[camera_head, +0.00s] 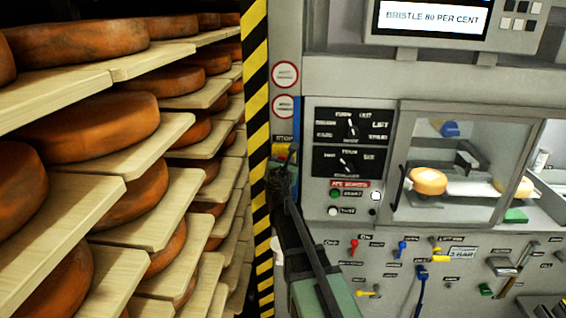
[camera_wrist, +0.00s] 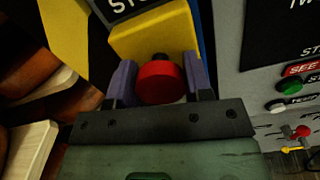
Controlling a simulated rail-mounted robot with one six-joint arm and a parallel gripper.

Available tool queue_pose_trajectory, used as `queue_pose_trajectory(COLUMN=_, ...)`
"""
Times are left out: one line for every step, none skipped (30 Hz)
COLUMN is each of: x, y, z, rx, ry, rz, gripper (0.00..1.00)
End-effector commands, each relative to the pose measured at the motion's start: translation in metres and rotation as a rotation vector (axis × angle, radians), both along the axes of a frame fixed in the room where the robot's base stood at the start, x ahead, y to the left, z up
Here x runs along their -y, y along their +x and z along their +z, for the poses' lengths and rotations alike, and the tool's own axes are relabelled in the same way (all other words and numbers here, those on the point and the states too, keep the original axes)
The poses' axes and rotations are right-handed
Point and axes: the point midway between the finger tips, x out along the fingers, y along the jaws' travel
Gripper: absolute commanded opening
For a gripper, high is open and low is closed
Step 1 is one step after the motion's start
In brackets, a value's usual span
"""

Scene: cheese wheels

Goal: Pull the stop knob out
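The red stop knob (camera_wrist: 160,82) stands out from a yellow box (camera_wrist: 155,38) under a partly seen STOP plate in the wrist view. My gripper (camera_wrist: 160,85) has its two purple fingers on either side of the knob, with no clear gap between them and its sides. In the head view the yellow stop box (camera_head: 281,149) sits under the STOP label, beside the striped post. My gripper (camera_head: 284,168) is in front of it and mostly hides the knob there.
Shelves of orange cheese wheels (camera_head: 85,132) fill the left, beyond a yellow-and-black striped post (camera_head: 257,120). A grey control panel (camera_head: 470,285) with dials, switches and coloured levers stands at the right. A glass window (camera_head: 460,165) shows a cheese wheel (camera_head: 428,181) inside the machine.

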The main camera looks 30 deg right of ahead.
Motion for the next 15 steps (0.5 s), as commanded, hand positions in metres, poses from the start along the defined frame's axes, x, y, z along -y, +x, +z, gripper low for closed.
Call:
queue_pose_trajectory(x=0.0, y=0.0, z=0.0, rx=0.0, ry=0.0, rz=0.0, gripper=0.21)
queue_pose_trajectory(x=0.0, y=0.0, z=0.0, rx=0.0, ry=0.0, rz=0.0, gripper=0.16)
queue_pose_trajectory(x=0.0, y=0.0, z=0.0, rx=0.0, ry=0.0, rz=0.0, gripper=0.1)
queue_pose_trajectory(x=0.0, y=0.0, z=0.0, rx=0.0, ry=0.0, rz=0.0, gripper=0.06)
queue_pose_trajectory(x=0.0, y=0.0, z=0.0, rx=0.0, ry=0.0, rz=0.0, gripper=0.03)
queue_pose_trajectory(x=0.0, y=-0.001, z=0.0, rx=0.0, ry=0.0, rz=0.0, gripper=0.03)
queue_pose_trajectory(x=-0.001, y=-0.002, z=0.0, rx=0.0, ry=0.0, rz=0.0, gripper=0.03)
queue_pose_trajectory(x=-0.003, y=-0.005, z=0.0, rx=0.0, ry=0.0, rz=0.0, gripper=0.03)
queue_pose_trajectory(x=-0.005, y=-0.009, z=0.0, rx=0.0, ry=0.0, rz=0.0, gripper=0.03)
queue_pose_trajectory(x=-0.007, y=-0.012, z=0.0, rx=0.0, ry=0.0, rz=0.0, gripper=0.03)
queue_pose_trajectory(x=-0.008, y=-0.015, z=0.0, rx=0.0, ry=0.0, rz=0.0, gripper=0.03)
queue_pose_trajectory(x=-0.01, y=-0.017, z=0.0, rx=0.0, ry=0.0, rz=0.0, gripper=0.03)
queue_pose_trajectory(x=-0.01, y=-0.017, z=0.0, rx=0.0, ry=0.0, rz=0.0, gripper=0.03)
queue_pose_trajectory(x=-0.01, y=-0.017, z=0.0, rx=0.0, ry=0.0, rz=0.0, gripper=0.03)
queue_pose_trajectory(x=-0.01, y=-0.016, z=0.0, rx=0.0, ry=0.0, rz=0.0, gripper=0.03)
